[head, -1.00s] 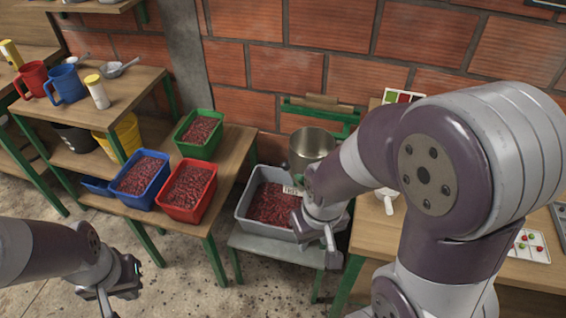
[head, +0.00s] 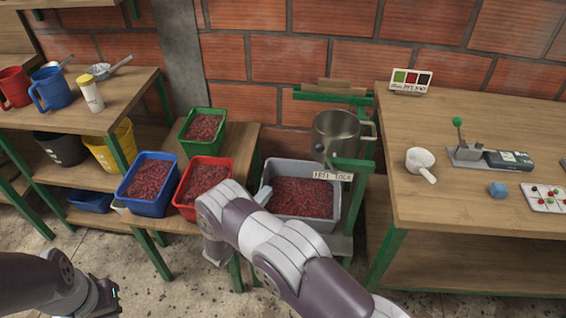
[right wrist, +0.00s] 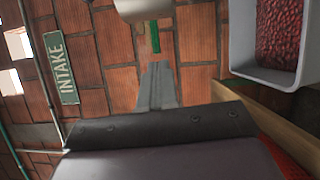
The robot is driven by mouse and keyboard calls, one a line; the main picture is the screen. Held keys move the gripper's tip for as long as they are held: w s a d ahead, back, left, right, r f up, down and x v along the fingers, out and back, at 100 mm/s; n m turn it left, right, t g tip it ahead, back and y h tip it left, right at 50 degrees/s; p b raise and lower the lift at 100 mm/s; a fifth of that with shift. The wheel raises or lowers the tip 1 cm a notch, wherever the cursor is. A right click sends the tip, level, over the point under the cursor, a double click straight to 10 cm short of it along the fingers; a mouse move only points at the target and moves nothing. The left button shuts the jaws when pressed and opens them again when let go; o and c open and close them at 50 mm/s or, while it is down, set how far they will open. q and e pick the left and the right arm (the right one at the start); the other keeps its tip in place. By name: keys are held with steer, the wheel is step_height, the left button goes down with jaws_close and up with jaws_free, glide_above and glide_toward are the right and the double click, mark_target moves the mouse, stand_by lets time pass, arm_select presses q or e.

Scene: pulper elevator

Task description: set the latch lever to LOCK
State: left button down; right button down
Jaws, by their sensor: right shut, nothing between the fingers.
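A small white label (head: 333,175) at the right rear rim of the grey crate carries text that seems to read FREE and LOCK. A small grey piece just above it, under the metal pot (head: 336,132), may be the latch lever; its setting is too small to tell. My right gripper (head: 264,193) is shut and empty, left of the label and by the crate's left side. Its shut fingers also show in the right wrist view (right wrist: 157,88). My left gripper (head: 112,297) is at the bottom left, away from the label; its jaw state is unclear.
The grey crate (head: 337,212) of red cherries stands below the pot, near a green frame (head: 368,140). Blue (head: 140,205), red and green bins stand to the left. A wooden table (head: 440,205) with a scoop and green-knobbed device is right. An INTAKE sign (right wrist: 60,68) is on the wall.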

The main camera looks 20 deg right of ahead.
mark_target(327, 159)
step_height(327, 159, up, 5)
steer(key=s+n+g+h, duration=0.1)
steer(key=s+n+h, duration=0.1)
steer(key=h, duration=0.2)
steer(key=s+d+r+p+x, duration=0.1)
steer(key=s+p+x, duration=0.2)
steer(key=x, duration=1)
steer(key=shift+d, duration=0.35)
steer(key=shift+w, duration=0.1)
steer(key=shift+r, duration=0.1)
